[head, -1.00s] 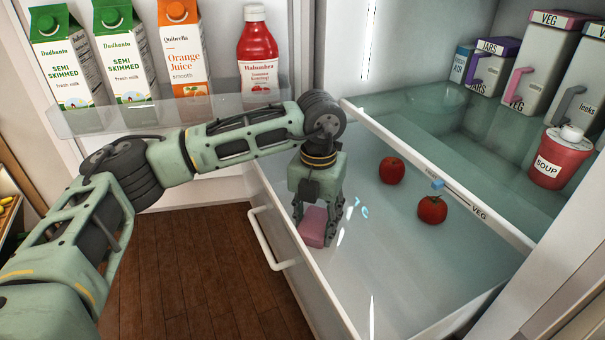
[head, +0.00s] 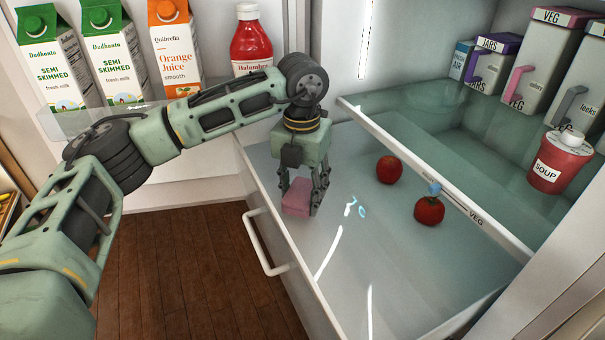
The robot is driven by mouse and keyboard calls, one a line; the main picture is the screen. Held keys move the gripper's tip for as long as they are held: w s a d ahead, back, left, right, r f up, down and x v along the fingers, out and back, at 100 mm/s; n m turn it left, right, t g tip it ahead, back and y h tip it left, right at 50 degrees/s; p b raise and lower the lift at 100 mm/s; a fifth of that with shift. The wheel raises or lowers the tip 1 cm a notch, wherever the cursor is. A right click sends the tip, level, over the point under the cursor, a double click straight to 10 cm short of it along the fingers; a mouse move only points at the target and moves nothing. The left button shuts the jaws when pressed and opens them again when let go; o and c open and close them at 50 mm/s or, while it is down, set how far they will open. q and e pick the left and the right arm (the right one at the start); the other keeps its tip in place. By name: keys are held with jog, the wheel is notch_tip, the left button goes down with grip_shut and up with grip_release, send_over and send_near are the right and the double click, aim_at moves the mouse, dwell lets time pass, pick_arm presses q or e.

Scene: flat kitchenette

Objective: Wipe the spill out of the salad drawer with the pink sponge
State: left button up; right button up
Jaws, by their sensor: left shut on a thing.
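The salad drawer (head: 395,285) is pulled out of the fridge, with a white handle (head: 262,245) on its front. My left gripper (head: 300,195) points down inside the drawer, near its front left corner. It is shut on the pink sponge (head: 296,198), which is at or close to the drawer floor; I cannot tell whether it touches. Pale streaks and small bluish marks (head: 355,207) show on the floor right of the sponge; I cannot tell which are spill and which are glare. My right gripper is not in view.
Two tomatoes, one farther back (head: 389,169) and one nearer (head: 429,211), lie in the drawer right of the sponge. A glass shelf edge (head: 420,170) crosses above the drawer. A soup tub (head: 557,162) and several boxes stand on the shelf. Cartons and a ketchup bottle (head: 251,42) fill the door rack.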

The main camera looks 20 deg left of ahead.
pick_arm(q)
jog(key=shift+w+a+r+p, duration=0.15)
jog(key=shift+r+p, duration=0.15)
jog(key=shift+r, duration=0.3)
jog(key=shift+w+a+r+p, duration=0.1)
jog(key=shift+r+p, duration=0.2)
jog(key=shift+r, duration=0.3)
jog(key=shift+s+d+r, duration=0.15)
jog(key=shift+d+r, duration=0.05)
jog(key=shift+r, duration=0.2)
jog(key=shift+a, duration=0.1)
